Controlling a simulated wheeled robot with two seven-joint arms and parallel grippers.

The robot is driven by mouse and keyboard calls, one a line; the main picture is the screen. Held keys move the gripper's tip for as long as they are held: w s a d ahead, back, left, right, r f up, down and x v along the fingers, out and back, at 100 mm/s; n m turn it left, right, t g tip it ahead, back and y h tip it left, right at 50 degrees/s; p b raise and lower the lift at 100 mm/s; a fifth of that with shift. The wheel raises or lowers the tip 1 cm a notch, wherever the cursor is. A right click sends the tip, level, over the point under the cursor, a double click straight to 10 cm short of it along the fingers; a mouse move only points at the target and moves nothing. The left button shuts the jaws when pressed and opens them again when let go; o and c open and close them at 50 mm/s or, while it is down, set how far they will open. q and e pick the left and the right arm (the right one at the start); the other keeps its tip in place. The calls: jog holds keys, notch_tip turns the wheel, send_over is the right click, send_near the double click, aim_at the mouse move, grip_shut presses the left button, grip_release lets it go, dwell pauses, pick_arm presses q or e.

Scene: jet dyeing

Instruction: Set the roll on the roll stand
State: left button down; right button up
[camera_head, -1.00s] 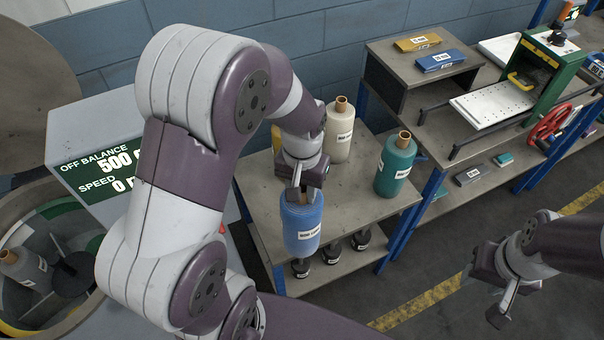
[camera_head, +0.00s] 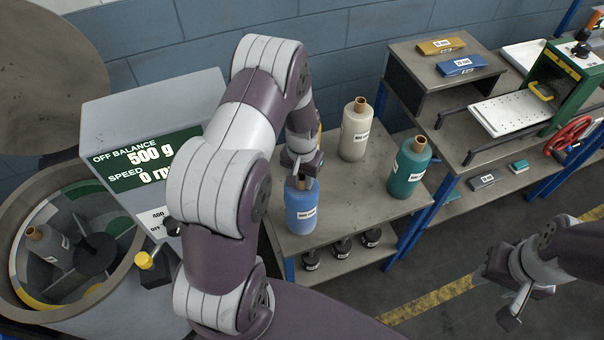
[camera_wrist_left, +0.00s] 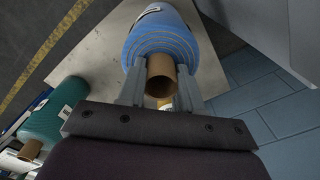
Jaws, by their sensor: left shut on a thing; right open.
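The blue roll (camera_head: 301,210) has a cardboard core and a white label. It is upright over the front left part of the grey table (camera_head: 345,205); I cannot tell whether its base touches the top. My left gripper (camera_head: 300,182) is shut on its core end from above. In the left wrist view the fingers (camera_wrist_left: 160,95) sit on both sides of the core (camera_wrist_left: 160,75) of the blue roll (camera_wrist_left: 160,35). A cream roll (camera_head: 354,135) and a teal roll (camera_head: 408,168) stand on the table. My right gripper (camera_head: 498,290) is open and empty at the lower right. No separate roll stand is identifiable.
An open drum machine (camera_head: 120,280) at left holds a grey roll (camera_head: 48,245); its display box (camera_head: 140,110) stands behind. Several dark bottles (camera_head: 341,247) sit on the table's lower shelf. A bench (camera_head: 465,140) with a green device (camera_head: 570,85) is at right. Bare tabletop lies between the rolls.

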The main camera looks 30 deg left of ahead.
pick_arm(q)
jog(key=shift+f, duration=0.1)
jog(key=c, duration=0.7)
grip_release()
jog(key=shift+c, duration=0.2)
